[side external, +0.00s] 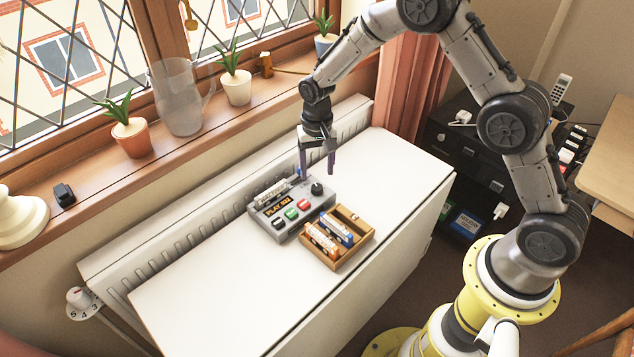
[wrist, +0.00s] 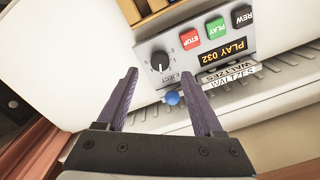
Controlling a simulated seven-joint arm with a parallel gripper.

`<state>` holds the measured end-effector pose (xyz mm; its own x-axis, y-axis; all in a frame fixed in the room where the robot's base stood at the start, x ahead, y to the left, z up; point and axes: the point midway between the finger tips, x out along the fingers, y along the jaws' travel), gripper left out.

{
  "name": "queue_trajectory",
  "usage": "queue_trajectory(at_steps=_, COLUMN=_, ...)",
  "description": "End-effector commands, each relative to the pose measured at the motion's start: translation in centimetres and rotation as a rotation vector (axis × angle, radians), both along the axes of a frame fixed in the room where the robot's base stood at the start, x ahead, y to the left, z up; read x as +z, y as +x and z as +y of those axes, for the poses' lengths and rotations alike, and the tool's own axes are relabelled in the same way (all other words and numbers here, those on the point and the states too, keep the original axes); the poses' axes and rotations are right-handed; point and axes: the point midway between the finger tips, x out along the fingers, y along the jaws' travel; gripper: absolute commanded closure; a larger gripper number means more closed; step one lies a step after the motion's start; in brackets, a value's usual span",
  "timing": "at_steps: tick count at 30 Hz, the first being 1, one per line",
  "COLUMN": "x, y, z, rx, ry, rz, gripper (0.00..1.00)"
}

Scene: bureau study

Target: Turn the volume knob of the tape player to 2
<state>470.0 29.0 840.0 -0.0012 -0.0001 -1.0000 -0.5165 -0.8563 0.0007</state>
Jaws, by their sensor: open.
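The grey tape player (side external: 291,231) lies on the white table, with red, green and black buttons and an orange display reading PLAY 032. Its round black volume knob (side external: 317,188) is at the right end of the top. In the wrist view the knob (wrist: 160,61) has a white pointer mark and small scale figures around it, too small to read surely. My gripper (side external: 317,172) is open and empty above the knob's end of the player. In the wrist view my gripper (wrist: 158,74) has its fingers spread, with the knob beyond the tips, apart from them.
A blue round piece (wrist: 171,98) sits beside the EJECT label, between my fingers in the wrist view. A wooden tray (side external: 356,262) of cassettes stands in front of the player. A radiator (side external: 190,240) and a windowsill with plants run behind. The table's left part is clear.

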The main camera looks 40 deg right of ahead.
Motion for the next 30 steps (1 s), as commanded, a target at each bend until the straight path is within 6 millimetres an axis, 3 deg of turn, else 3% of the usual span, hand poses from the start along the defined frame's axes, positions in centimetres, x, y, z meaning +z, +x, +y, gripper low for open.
queue_trajectory(at_steps=3, x=-2.3, y=-0.1, z=0.0, rx=0.000, ry=0.000, rz=0.004, gripper=0.32)
queue_trajectory(at_steps=9, x=-4.6, y=0.0, z=0.0, rx=0.000, ry=0.001, rz=0.001, gripper=0.32)
queue_trajectory(at_steps=22, x=-5.4, y=0.0, z=0.0, rx=0.000, ry=0.000, rz=-0.001, gripper=0.32)
queue_trajectory(at_steps=30, x=-5.4, y=0.0, z=0.0, rx=0.000, ry=0.000, rz=-0.001, gripper=0.80)
